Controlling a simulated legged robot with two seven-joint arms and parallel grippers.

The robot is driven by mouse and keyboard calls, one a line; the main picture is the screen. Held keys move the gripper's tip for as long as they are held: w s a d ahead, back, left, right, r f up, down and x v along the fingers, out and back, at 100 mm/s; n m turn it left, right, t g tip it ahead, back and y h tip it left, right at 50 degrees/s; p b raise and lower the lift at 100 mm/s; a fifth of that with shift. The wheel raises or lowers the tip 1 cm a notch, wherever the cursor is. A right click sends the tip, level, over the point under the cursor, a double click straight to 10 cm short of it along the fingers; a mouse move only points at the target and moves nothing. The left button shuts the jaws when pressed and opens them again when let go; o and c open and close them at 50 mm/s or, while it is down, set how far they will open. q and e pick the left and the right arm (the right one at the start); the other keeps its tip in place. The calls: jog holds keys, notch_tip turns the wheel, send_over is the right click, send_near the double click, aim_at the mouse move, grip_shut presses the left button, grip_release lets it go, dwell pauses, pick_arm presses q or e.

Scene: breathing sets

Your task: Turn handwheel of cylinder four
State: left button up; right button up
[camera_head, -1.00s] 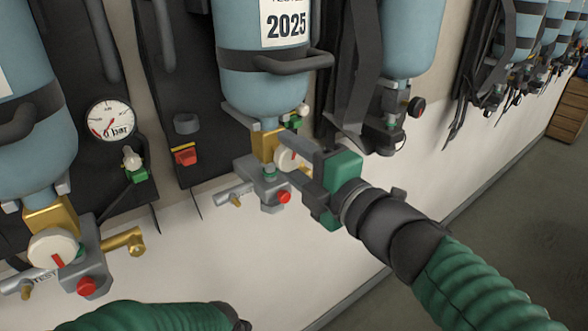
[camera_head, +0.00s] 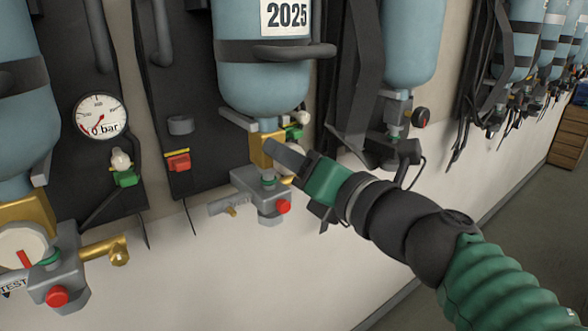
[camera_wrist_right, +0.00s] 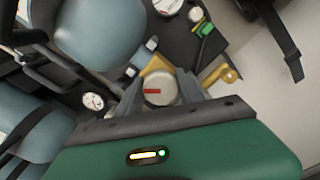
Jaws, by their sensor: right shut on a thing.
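The blue cylinder (camera_head: 262,85) marked 2025 hangs in the middle of the head view, with a brass valve (camera_head: 261,148) below it. Its white round handwheel (camera_wrist_right: 158,88) with a red mark shows between my fingers in the right wrist view. In the head view it is mostly hidden behind my right gripper (camera_head: 290,160). My right gripper is shut on the handwheel, one finger on each side. The red mark lies nearly level in the wrist view. My left gripper is out of view.
A grey block with a red button (camera_head: 283,206) sits just below the valve. Another cylinder's white handwheel (camera_head: 22,247) and a pressure gauge (camera_head: 101,116) are at the left. A cylinder (camera_head: 405,45) with dark straps hangs at the right. The white wall below is clear.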

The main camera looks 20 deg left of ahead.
jog(key=n+b, duration=0.2)
jog(key=n, duration=0.2)
jog(key=shift+r, duration=0.1)
jog(key=n+b, duration=0.2)
jog(key=n, duration=0.2)
jog(key=shift+s+a+n, duration=0.1)
jog(key=shift+n, duration=0.2)
jog(key=n+b, duration=0.3)
jog(key=n, duration=0.1)
jog(key=n+b, duration=0.1)
jog(key=n, duration=0.3)
jog(key=shift+s+a+b, duration=0.1)
jog(key=shift+b, duration=0.3)
jog(key=n+b, duration=0.1)
jog(key=n, duration=0.1)
jog(key=n+b, duration=0.1)
jog(key=n, duration=0.1)
jog(key=n+b, duration=0.1)
jog(key=n, duration=0.1)
jog(key=shift+f, duration=0.25)
jog(key=n+b, duration=0.2)
jog(key=n, duration=0.3)
jog(key=shift+a+f+n, duration=0.1)
jog(key=shift+n, duration=0.2)
